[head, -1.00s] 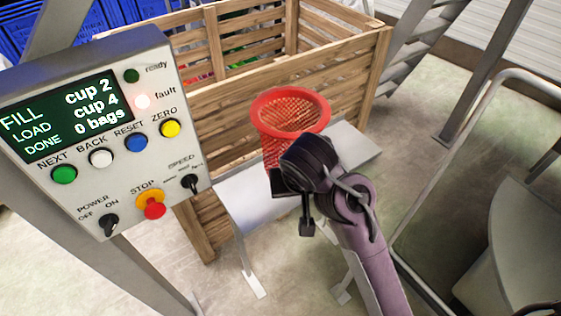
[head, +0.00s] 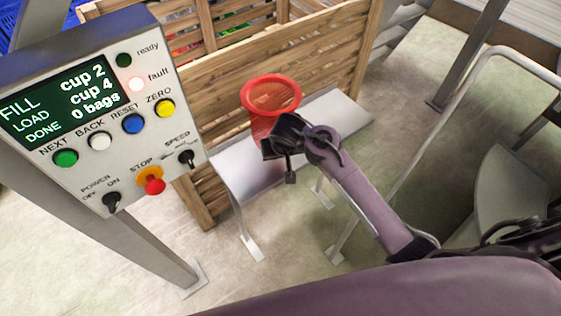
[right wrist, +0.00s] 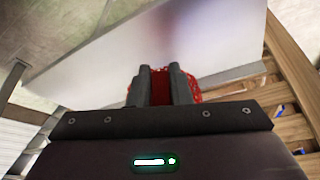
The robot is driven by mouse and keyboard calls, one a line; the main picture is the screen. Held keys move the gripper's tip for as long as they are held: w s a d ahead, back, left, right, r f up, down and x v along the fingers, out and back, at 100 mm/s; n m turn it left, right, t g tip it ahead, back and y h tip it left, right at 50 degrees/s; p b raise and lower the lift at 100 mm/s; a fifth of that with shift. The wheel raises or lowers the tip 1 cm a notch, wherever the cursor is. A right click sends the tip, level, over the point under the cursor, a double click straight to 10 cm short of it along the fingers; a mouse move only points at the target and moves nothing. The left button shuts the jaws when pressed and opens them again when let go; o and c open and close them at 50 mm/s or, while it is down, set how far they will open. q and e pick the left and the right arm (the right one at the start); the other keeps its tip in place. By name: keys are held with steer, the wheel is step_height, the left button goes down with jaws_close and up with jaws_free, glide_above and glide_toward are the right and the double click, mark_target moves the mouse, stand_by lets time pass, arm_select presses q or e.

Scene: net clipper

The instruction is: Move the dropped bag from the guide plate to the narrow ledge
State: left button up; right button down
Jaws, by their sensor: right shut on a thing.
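The bag is a red open-topped net (head: 270,97) with a thick round rim, upright in the head view. It also shows in the right wrist view as red mesh (right wrist: 160,88) between and beside the fingers. My right gripper (head: 268,147) is shut on the lower part of the bag, over a pale metal plate (head: 240,181) in front of the wooden crate. The plate also fills the upper part of the right wrist view (right wrist: 215,35). I cannot tell whether the bag's bottom touches it. Which surface is the narrow ledge is unclear. My left gripper is not in view.
A control panel (head: 90,107) on a grey post stands at the left, its red fault light lit and its screen reading 0 bags. The slatted wooden crate (head: 215,85) stands behind the plate. A bent metal rail (head: 440,120) is at the right.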

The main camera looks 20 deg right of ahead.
step_height(320, 180, down, 5)
stand_by(0.4)
steer(key=shift+f, duration=0.2)
steer(key=c, duration=1.3)
jaws_free()
steer(key=shift+c, duration=0.2)
